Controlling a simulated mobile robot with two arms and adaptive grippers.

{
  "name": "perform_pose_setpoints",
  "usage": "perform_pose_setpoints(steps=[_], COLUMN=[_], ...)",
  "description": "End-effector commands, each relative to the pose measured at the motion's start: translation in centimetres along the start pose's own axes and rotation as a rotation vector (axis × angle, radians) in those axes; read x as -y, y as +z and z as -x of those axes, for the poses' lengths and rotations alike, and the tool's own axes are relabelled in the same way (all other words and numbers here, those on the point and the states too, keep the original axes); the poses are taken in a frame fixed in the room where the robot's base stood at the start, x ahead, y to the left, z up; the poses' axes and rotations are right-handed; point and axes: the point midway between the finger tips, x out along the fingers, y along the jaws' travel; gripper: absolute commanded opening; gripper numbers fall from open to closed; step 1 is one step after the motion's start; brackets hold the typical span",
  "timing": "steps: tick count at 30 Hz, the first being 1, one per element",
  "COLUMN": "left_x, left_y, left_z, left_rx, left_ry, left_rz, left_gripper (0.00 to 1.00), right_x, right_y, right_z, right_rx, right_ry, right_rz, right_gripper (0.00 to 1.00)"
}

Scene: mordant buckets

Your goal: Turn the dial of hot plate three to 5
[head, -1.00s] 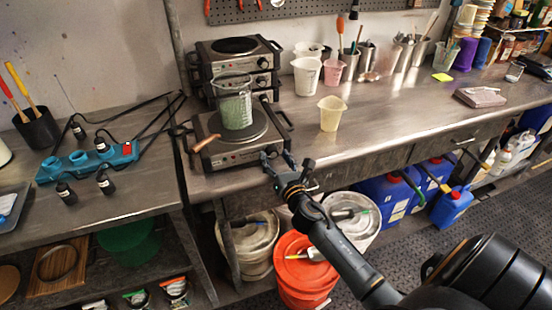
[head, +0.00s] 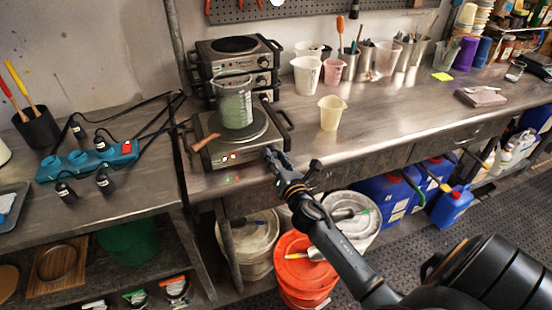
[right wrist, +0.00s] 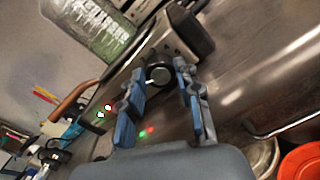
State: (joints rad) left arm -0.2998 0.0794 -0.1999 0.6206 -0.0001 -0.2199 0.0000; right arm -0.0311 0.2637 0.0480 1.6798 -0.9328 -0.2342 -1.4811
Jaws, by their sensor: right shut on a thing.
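A steel hot plate (head: 243,146) stands at the bench's front left, with a glass beaker of greenish contents (head: 234,108) on it. A red and a green light glow on its front panel; they also show in the right wrist view (right wrist: 104,110). My right gripper (head: 271,153) is at the right end of that panel. In the right wrist view its blue-padded fingers (right wrist: 160,72) are shut on the round dark dial (right wrist: 158,75). My left gripper is out of view.
More hot plates (head: 234,56) are stacked behind. A yellowish beaker (head: 331,112) stands to the right. An orange bucket (head: 298,272) is below the bench edge. The bench's front middle is clear.

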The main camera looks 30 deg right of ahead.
Motion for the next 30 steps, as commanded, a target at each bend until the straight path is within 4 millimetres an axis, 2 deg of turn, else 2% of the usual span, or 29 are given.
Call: perform_pose_setpoints(steps=[30], left_x=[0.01], left_y=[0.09], left_z=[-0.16], left_rx=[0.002], left_ry=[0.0], left_rz=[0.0], left_gripper=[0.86], right_x=[0.26], right_y=[-0.08], right_z=[-0.02], right_rx=[0.001], right_ry=[-0.001], right_rz=[-0.967], right_gripper=[0.02])
